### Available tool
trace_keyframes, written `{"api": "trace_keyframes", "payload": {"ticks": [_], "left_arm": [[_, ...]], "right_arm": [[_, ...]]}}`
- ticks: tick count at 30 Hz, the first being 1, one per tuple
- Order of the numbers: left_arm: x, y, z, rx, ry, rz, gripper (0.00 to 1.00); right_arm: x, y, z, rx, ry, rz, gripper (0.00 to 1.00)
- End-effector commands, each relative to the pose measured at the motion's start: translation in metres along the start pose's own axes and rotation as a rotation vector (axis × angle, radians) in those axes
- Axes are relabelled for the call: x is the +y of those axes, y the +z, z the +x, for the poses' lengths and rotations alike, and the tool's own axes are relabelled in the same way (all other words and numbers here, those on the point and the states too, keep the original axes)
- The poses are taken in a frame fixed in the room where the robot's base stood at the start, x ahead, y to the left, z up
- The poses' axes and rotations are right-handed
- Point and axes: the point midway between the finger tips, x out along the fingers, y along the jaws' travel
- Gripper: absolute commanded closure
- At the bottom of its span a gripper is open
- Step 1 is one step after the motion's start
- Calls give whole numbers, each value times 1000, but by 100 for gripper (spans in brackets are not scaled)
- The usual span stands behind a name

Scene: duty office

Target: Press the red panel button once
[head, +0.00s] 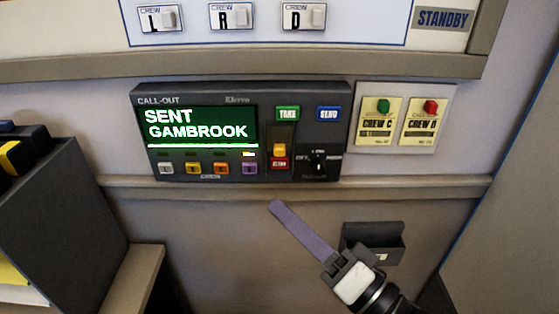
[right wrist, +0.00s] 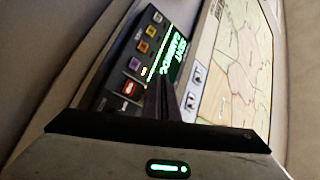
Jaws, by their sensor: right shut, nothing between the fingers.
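The dark call-out panel (head: 195,174) is on the wall, its green screen (head: 200,125) reading "SENT GAMBROOK". A red button (head: 279,164) sits on it just below a yellow piece (head: 279,150). A red button also shows on the panel in the right wrist view (right wrist: 131,88). Another red button (head: 431,106) is on the Crew D card to the right. My right gripper (head: 276,207) is shut and empty, its long purple-grey fingers pointing up-left. Its tip appears just below the panel's lower ledge in the head view, apart from the red button. My left gripper is out of view.
Green TAKE (head: 288,114) and blue SEND (head: 328,114) buttons and a black knob (head: 318,162) are near the red button. A ledge (head: 220,189) runs under the panel. A dark wall holder (head: 373,242) is near my right gripper. Dark binders stand at left.

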Motion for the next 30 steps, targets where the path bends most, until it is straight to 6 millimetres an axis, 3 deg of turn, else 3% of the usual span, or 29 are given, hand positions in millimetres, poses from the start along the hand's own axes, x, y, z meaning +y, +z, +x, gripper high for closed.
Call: {"api": "trace_keyframes", "payload": {"ticks": [8,21,30], "left_arm": [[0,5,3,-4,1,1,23],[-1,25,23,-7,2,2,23],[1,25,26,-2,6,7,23]], "right_arm": [[5,-3,4,0,1,-3,100],[36,-32,44,1,1,-6,100],[45,-43,60,0,2,-2,100]]}}
